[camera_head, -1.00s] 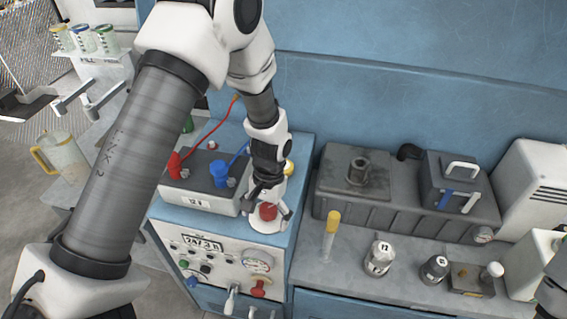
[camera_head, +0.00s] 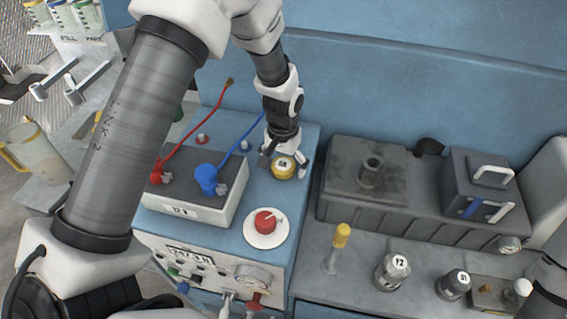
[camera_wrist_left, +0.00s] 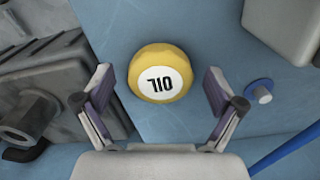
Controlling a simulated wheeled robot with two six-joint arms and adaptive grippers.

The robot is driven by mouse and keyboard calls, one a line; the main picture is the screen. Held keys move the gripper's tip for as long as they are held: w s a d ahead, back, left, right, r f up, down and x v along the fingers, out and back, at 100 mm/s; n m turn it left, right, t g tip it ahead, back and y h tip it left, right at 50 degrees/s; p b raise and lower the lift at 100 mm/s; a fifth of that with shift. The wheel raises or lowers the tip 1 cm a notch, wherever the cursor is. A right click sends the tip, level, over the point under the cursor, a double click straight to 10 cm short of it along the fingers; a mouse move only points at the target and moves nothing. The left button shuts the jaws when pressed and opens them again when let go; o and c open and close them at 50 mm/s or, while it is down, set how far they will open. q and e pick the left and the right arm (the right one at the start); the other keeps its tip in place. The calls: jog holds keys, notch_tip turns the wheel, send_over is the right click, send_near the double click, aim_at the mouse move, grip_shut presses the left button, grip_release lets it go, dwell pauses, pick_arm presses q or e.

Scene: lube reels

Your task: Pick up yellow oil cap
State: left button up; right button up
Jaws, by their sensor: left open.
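The yellow oil cap (camera_head: 284,167), with a white label reading OIL, sits on the blue cabinet top behind the red knob. In the left wrist view the cap (camera_wrist_left: 160,73) lies between and just beyond the fingertips, with gaps on both sides. My left gripper (camera_head: 284,163) is open over the cap, its fingers on either side of it; the left wrist view shows the gripper (camera_wrist_left: 160,90) empty. Part of my right arm shows at the lower right edge, but its gripper is not visible.
A red knob on a white disc (camera_head: 265,224) stands in front of the cap. A battery box (camera_head: 196,190) with red and blue clamps is to the left. A dark grey tank (camera_head: 345,190) stands to the right. A blue wall rises behind.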

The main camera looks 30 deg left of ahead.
pick_arm(q)
jog(key=shift+w+a+f, duration=0.1)
jog(key=shift+f, duration=0.2)
jog(key=shift+s+r, duration=0.15)
jog(key=shift+s, duration=0.05)
jog(key=c, duration=1.2)
